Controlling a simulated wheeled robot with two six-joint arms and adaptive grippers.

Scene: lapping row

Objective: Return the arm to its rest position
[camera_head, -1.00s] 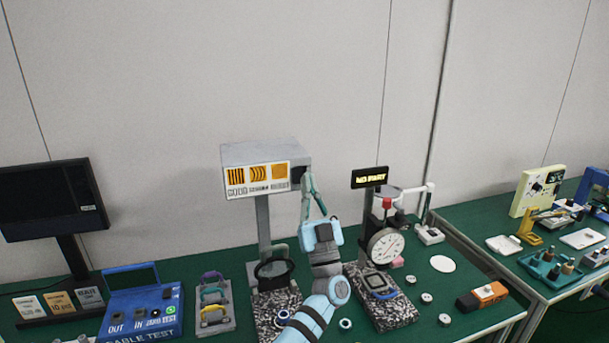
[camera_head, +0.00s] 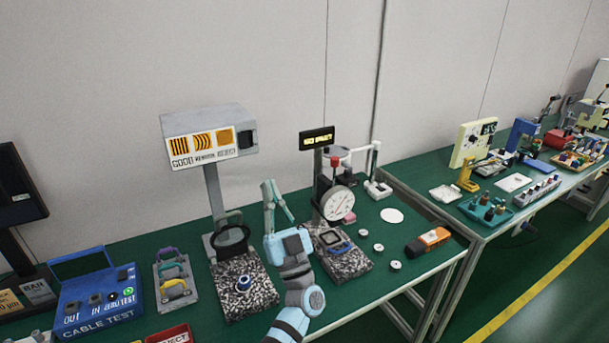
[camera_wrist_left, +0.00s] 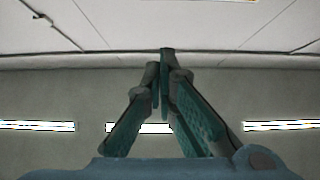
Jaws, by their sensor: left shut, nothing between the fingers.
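My left gripper (camera_head: 268,188) is raised above the green table in the head view, between the inspection stand with the pattern sign and the dial gauge stand. Its fingers point upward and hold nothing. In the left wrist view the teal fingers (camera_wrist_left: 160,62) come together at their tips, with only wall and ceiling behind them. My left arm (camera_head: 296,300) comes up from the bottom of the head view. My right gripper is not in view.
The pattern sign (camera_head: 209,137) stands over a speckled block (camera_head: 237,300). The dial gauge (camera_head: 338,203) stands right of my gripper. An orange-black tool (camera_head: 428,242) and several small discs lie further right. A blue cable test box (camera_head: 97,300) is at left.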

